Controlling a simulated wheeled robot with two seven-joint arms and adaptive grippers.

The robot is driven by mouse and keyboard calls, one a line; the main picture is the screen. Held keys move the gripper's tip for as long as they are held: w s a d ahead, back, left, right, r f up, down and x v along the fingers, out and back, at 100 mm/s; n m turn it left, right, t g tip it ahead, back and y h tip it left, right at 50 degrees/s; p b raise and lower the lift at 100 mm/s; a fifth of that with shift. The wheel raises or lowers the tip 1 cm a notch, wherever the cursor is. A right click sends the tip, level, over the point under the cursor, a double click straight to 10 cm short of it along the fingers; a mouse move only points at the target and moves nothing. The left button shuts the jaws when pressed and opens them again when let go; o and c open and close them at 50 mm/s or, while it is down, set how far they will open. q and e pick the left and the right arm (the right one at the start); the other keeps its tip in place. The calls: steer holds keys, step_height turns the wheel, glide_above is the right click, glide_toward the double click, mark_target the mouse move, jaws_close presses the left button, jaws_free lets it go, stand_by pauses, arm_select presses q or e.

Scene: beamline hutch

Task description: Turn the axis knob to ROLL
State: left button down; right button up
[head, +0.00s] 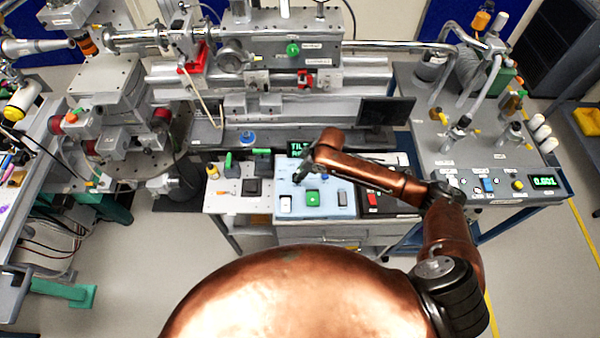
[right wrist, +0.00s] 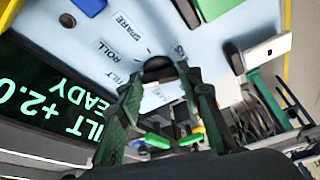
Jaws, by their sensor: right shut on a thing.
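The axis knob (right wrist: 157,66) is a dark round knob on the light blue control panel (head: 342,211), partly hidden by my fingers. Printed labels ROLL, SPARE and TILT stand around it in the right wrist view. My right gripper (head: 303,174) is over the panel, and its two dark green fingers (right wrist: 158,78) are shut on the knob from both sides. The knob's pointer is too covered to read. A dark display (right wrist: 47,95) beside the panel shows green text with TILT, +2.0 and what looks like READY. My left gripper is not in view.
The panel also carries a green button (head: 312,198), a white switch (head: 285,203) and a blue part (right wrist: 90,6). A monitor (head: 387,111) stands behind. A red-buttoned dark box (head: 373,200) lies to the right, under my right arm.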

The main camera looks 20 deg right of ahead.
steer(key=c, duration=0.5)
steer(key=shift+r+m+p, duration=0.1)
steer(key=shift+m+p, duration=0.2)
steer(key=shift+p, duration=0.3)
steer(key=shift+c, duration=0.2)
steer(key=m+p, duration=0.1)
steer(key=p, duration=0.2)
steer(key=m+h+p, duration=0.1)
steer(key=m+p, duration=0.1)
steer(key=m+t+h+p, duration=0.1)
steer(key=m+p, duration=0.1)
steer(key=p, duration=0.1)
steer(key=shift+s+a+r+p, duration=0.1)
steer(key=shift+s+a+p, duration=0.15)
steer(key=shift+a+p, duration=0.05)
steer(key=shift+m+h+p, duration=0.3)
steer(key=shift+m+p, duration=0.6)
steer(key=shift+m, duration=0.2)
steer(key=shift+f+t, duration=0.2)
steer(key=shift+t, duration=0.1)
steer(key=o, duration=1.2)
steer(key=shift+c, duration=0.2)
steer(key=v, duration=1.2)
